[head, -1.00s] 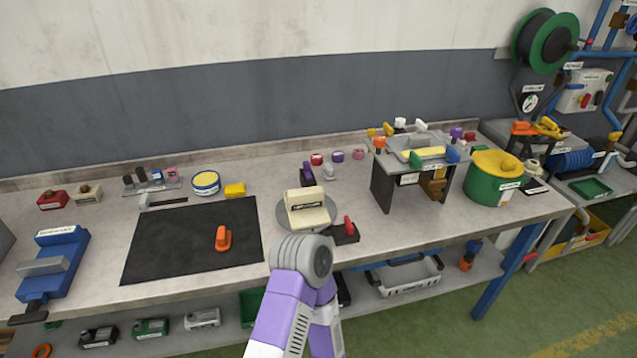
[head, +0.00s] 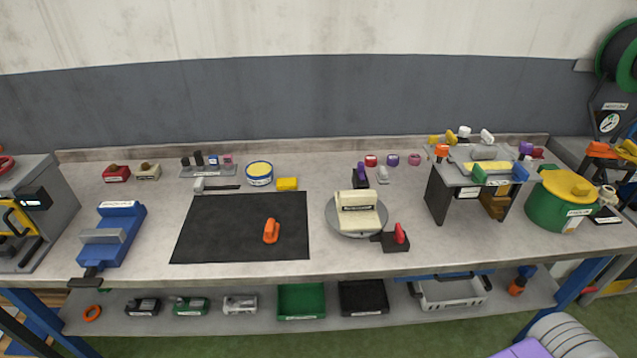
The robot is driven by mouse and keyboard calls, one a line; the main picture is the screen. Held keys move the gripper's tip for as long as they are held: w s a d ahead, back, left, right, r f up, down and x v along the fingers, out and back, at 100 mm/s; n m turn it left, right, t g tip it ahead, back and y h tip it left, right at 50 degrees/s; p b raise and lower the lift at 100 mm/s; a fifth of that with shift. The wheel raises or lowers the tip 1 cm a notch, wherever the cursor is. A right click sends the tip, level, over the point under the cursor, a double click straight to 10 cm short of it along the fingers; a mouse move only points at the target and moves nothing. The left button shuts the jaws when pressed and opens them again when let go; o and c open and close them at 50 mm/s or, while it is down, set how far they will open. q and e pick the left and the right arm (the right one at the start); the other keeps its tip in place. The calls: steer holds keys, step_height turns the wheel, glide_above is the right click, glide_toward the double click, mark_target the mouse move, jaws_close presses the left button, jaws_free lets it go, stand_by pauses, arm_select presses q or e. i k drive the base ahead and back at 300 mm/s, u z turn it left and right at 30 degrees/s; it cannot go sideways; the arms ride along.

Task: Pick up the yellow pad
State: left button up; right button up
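A small yellow block (head: 287,184), which looks like the yellow pad, lies on the workbench (head: 310,175) just behind the back right corner of a black mat (head: 220,235). A round tin with a yellow top (head: 259,171) stands just to its left. Neither gripper shows in the head view. Only a purple and grey part of my arm shows in the bottom right corner, far from the yellow block.
An orange handle (head: 271,231) lies on the mat. A turntable (head: 338,222) bearing a cream block (head: 358,215) stands to the right of the mat. A blue vise (head: 118,238) is at the left, a dark stand (head: 438,195) and a green pot (head: 552,208) at the right.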

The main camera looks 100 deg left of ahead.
mark_target(281, 184)
steer(key=k, duration=2.05)
steer(key=u, duration=0.6)
